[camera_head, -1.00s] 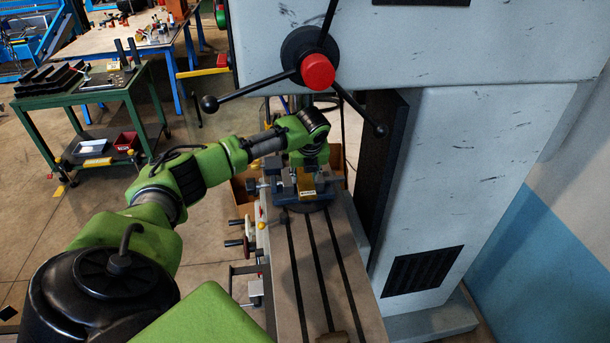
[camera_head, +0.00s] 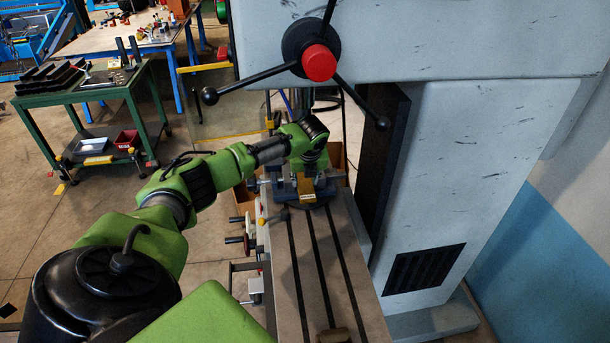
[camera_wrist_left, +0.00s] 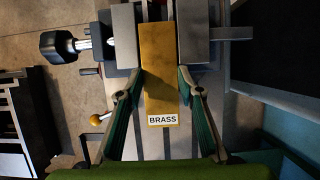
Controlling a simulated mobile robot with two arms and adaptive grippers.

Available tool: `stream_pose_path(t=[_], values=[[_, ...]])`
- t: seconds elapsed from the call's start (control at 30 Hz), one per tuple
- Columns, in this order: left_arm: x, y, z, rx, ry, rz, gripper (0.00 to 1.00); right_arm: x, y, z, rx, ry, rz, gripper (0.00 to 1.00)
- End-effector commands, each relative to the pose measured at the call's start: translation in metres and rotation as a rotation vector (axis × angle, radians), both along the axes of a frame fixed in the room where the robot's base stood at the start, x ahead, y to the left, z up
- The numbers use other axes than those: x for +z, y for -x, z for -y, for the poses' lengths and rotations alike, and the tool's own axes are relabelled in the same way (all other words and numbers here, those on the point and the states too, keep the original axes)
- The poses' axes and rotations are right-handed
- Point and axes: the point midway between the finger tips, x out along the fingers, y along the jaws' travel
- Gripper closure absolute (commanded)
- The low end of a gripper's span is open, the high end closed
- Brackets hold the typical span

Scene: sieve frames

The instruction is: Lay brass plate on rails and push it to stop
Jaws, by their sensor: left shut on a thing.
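The brass plate (camera_wrist_left: 160,70) is a long golden bar with a white "BRASS" label at its near end. In the left wrist view its far part lies between two grey blocks, the left rail (camera_wrist_left: 124,38) and the right rail (camera_wrist_left: 193,40). Whether it rests fully on them, and where the stop is, I cannot tell. My left gripper (camera_wrist_left: 161,78) is shut on the plate, one green-padded finger at each side. In the head view the plate (camera_head: 306,197) shows small and gold at the blue vise (camera_head: 283,193), below my left gripper (camera_head: 307,179). My right gripper is not seen.
The vise stands on the slotted machine table (camera_head: 308,270), mostly bare, with a small tan block (camera_head: 334,335) at its near end. The drill press column (camera_head: 450,180) rises at right, and its spoked handle (camera_head: 319,62) hangs above. A green cart (camera_head: 100,90) stands at left.

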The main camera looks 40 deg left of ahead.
Motion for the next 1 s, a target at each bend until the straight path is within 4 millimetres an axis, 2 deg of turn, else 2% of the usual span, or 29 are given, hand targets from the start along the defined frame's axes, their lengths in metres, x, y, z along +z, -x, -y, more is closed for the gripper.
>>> stream_pose_path(t=[1.0], values=[[0.0,-0.0011,-0.0005,0.0,-0.001,0.004,1.0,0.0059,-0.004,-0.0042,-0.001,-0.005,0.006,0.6]])
